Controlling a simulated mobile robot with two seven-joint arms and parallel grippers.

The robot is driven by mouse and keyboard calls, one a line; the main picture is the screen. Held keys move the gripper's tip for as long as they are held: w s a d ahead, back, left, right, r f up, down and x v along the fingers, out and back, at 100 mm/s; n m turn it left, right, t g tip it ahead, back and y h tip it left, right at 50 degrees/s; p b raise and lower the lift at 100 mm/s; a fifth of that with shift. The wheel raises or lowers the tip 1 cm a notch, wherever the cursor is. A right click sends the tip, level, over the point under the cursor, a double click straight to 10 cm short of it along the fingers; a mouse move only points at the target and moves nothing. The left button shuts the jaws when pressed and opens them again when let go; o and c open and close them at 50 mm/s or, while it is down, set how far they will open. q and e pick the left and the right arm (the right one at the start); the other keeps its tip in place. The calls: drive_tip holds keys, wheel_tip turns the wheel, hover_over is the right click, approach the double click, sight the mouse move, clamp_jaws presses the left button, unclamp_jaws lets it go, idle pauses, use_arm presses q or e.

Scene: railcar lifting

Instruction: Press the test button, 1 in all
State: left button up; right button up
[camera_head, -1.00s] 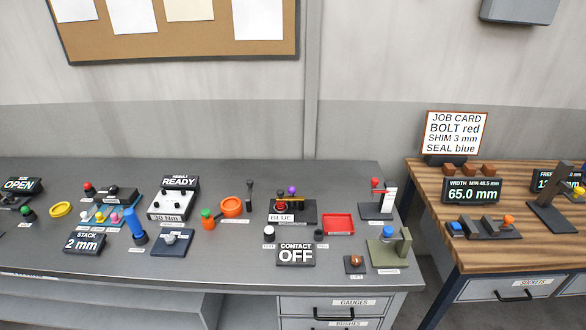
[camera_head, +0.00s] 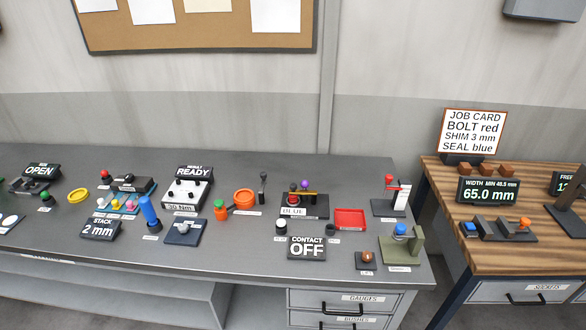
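Neither of my grippers is in view. I cannot read the small labels well enough to tell which control is the test button. A white box under a READY display (camera_head: 194,172) has several dark knobs and a 30 Nm readout (camera_head: 181,207). A small dark button with a white top (camera_head: 281,227) stands left of the CONTACT OFF display (camera_head: 306,247), and a small dark piece (camera_head: 330,230) stands right of it. A small dark block with a copper-coloured top (camera_head: 367,258) sits near the bench's front edge.
The grey bench (camera_head: 230,265) also carries a red tray (camera_head: 350,219), an olive fixture with a blue knob (camera_head: 416,244), a blue cylinder (camera_head: 149,212) and an orange ring (camera_head: 244,199).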

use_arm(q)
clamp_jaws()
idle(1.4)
